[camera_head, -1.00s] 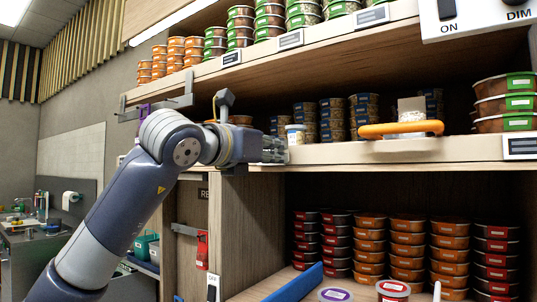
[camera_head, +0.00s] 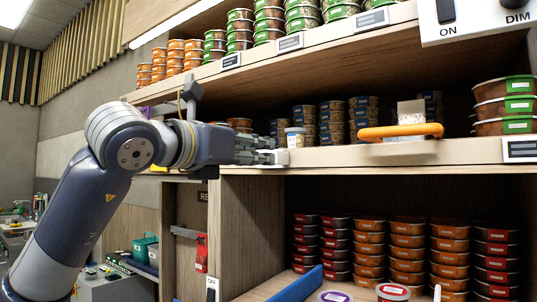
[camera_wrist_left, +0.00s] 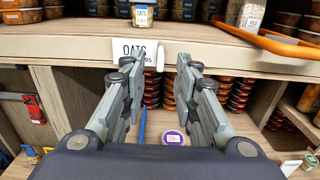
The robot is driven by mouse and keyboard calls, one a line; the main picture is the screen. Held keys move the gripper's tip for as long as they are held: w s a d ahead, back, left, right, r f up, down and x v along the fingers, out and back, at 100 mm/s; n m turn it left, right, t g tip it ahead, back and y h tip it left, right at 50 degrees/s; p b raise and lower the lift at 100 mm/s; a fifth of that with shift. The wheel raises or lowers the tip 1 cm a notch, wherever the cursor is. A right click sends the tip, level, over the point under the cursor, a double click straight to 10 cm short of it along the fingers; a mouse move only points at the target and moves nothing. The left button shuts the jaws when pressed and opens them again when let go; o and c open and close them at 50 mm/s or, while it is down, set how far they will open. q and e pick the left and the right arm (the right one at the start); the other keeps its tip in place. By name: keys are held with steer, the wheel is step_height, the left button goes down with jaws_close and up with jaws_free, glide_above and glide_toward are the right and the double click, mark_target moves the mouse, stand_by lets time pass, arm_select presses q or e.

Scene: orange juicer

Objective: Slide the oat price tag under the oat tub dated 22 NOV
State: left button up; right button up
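The white oat price tag (camera_wrist_left: 135,48), printed "OATS", is at the shelf's front edge in the left wrist view; it also shows at the fingertips in the head view (camera_head: 283,157). A small tub with a white lid and a blue-and-white label (camera_wrist_left: 142,15) stands on the shelf just behind the tag; it also shows in the head view (camera_head: 295,137). Its date is too small to read. My left gripper (camera_wrist_left: 158,65) is open, its fingers apart in front of the shelf edge. The left finger covers part of the tag. My right gripper is not in view.
An orange tray (camera_head: 400,130) overhangs the shelf edge to the right, with a clear container (camera_wrist_left: 245,13) on it. Dark stacked tubs (camera_head: 363,118) stand behind. Stacked red and orange tubs (camera_head: 390,250) fill the compartment below.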

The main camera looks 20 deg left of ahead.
arm_select(q)
steer(key=v, duration=0.5)
steer(key=shift+s+a, duration=0.1)
steer(key=shift+s, duration=0.25)
